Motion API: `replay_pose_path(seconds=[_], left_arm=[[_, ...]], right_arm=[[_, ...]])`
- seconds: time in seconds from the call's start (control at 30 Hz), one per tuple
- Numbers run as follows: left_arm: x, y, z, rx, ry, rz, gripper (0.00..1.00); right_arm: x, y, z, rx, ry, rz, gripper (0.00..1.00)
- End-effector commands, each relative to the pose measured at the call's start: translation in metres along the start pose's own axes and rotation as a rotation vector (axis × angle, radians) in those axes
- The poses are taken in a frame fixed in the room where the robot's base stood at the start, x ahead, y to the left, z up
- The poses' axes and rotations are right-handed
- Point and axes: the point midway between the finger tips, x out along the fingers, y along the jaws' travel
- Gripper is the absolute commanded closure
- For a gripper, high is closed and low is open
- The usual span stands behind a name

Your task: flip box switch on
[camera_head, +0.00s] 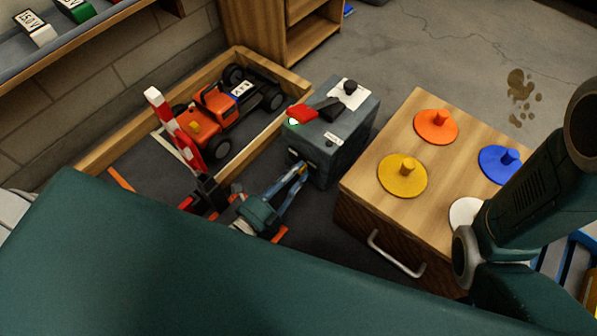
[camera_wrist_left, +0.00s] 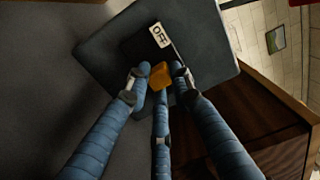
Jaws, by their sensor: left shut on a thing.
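The grey-blue box (camera_head: 347,152) stands on the dark floor between the toy car pen and a wooden cabinet. A small orange switch (camera_wrist_left: 159,72) sits in a dark recess on the box face (camera_wrist_left: 205,35) in the left wrist view. A white label (camera_wrist_left: 159,35) is beside it; its lettering is tilted and hard to read. My left gripper (camera_head: 297,171) reaches the lower front of the box; in the wrist view its three blue fingers (camera_wrist_left: 160,92) are closed around the orange switch. My right gripper is out of view.
The wooden cabinet (camera_head: 385,190) with orange, yellow, blue and white knobbed discs stands close to the box's right. An orange car (camera_head: 215,108) and a red-white barrier (camera_head: 175,135) are at left. My right arm covers the cabinet's right side.

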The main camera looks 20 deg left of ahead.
Motion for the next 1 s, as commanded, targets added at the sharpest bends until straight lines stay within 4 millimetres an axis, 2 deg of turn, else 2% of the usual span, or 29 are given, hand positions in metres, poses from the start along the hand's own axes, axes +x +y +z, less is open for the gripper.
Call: replay_pose_path(seconds=[0.03,0.13,0.17,0.23,0.27,0.57,1.0], left_arm=[[0.000,0.001,-0.007,-0.004,0.009,0.001,1.00],[-0.001,0.001,-0.007,-0.005,0.010,0.001,1.00],[-0.001,0.001,-0.008,-0.005,0.010,0.001,0.74],[-0.001,0.001,-0.008,-0.005,0.010,0.001,0.60],[-0.001,0.001,-0.008,-0.005,0.010,0.001,0.58],[-0.003,0.001,-0.005,-0.003,0.007,0.001,0.58],[-0.066,0.002,-0.006,-0.004,0.008,0.003,0.58]], right_arm=[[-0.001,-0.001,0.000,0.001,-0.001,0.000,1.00],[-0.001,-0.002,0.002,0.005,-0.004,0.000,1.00],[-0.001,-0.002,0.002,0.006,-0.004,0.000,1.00],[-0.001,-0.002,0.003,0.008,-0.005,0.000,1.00],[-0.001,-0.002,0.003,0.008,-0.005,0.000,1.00],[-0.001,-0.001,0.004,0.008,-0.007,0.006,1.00],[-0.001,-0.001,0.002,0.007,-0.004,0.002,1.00]])
